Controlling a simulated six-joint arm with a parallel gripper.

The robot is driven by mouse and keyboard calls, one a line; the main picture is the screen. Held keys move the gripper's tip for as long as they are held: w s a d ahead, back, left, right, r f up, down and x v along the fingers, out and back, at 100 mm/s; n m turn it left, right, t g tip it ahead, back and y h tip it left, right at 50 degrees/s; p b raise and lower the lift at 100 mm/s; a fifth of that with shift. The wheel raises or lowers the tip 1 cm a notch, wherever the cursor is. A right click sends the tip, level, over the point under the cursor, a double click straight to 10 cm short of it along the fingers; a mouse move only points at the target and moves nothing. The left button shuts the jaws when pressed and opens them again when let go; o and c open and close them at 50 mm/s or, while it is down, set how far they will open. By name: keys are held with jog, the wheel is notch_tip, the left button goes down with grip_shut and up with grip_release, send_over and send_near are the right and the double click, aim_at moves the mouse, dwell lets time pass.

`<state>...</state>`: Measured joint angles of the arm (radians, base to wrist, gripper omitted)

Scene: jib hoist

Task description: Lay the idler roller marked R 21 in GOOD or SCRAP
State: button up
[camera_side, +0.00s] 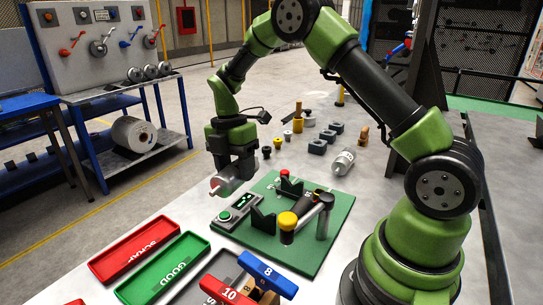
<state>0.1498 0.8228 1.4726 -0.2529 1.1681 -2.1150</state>
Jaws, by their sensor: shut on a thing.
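My gripper (234,168) points down and is shut on a pale metal roller (221,185), which it holds above the table near the left edge of the green board (315,256). The roller lies roughly level, and one reddish end shows at the left. Its marking cannot be read. The red SCRAP tray (106,267) and the green GOOD tray (132,291) lie at front left. Both look empty.
The board carries a gauge with a green button (238,208), black supports (262,219) and a yellow-knobbed lever (288,222). Dark blocks (318,146) and small parts stand behind. Bare table separates the board and trays.

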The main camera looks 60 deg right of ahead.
jog(key=w+a+f, duration=0.2)
jog(key=w+a, duration=0.1)
jog(key=a, duration=0.5)
send_over(167, 271)
notch_tip(167, 271, down, 2)
jog(key=shift+m, duration=0.3)
jog(key=shift+w+d+f, duration=0.1)
jog(key=shift+w+f, duration=0.1)
jog(key=shift+f, duration=1.05)
jog(key=shift+w+d+f, duration=0.1)
jog(key=shift+w+f, duration=0.05)
jog(key=shift+f, duration=1.1)
jog(key=shift+f, duration=1)
jog(key=o, duration=1.4)
jog(key=shift+o, duration=0.2)
notch_tip(167, 271, up, 7)
jog(key=shift+r, duration=0.1)
